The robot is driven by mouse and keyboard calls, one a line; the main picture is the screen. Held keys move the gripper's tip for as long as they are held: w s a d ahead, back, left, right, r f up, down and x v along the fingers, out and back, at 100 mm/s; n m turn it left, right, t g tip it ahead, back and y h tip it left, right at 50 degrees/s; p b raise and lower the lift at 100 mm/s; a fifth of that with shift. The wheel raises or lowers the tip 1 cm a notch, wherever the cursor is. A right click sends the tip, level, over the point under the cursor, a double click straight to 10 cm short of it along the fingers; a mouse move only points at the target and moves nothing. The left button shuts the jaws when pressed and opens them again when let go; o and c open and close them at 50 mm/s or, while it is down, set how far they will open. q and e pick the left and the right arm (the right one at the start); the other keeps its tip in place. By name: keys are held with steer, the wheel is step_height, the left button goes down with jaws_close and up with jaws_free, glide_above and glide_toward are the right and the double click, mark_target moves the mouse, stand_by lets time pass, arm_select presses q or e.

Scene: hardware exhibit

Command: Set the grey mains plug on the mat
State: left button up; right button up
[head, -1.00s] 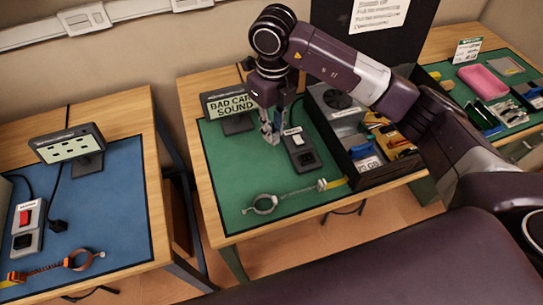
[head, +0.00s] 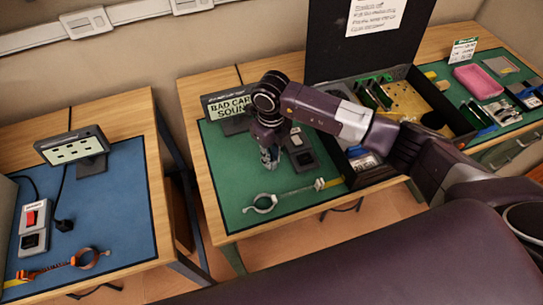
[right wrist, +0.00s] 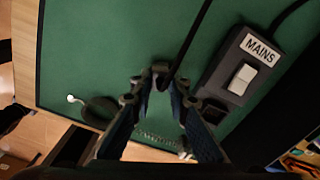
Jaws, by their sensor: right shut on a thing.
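My right gripper (head: 268,165) points down over the green mat (head: 222,170) on the middle table. In the right wrist view its fingers (right wrist: 162,84) are shut on the mains plug (right wrist: 161,69), a small dark piece with a black cord leading up from it. The plug is mostly hidden by the gripper in the head view. Whether the plug touches the mat is hard to tell. The MAINS switch box (head: 301,150) stands right of the gripper, also in the right wrist view (right wrist: 242,73). My left gripper is not in view.
A small display (head: 229,106) stands behind the gripper. An open dark case (head: 372,172) with boards and parts is at the right. The mat's left front is clear.

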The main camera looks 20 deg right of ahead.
steer(key=shift+f, duration=0.2)
steer(key=o, duration=0.9)
steer(key=shift+c, duration=0.2)
steer(key=shift+r, duration=0.2)
steer(key=shift+r, duration=0.25)
step_height(320, 180, up, 12)
steer(key=b, duration=0.3)
steer(key=shift+f, duration=0.2)
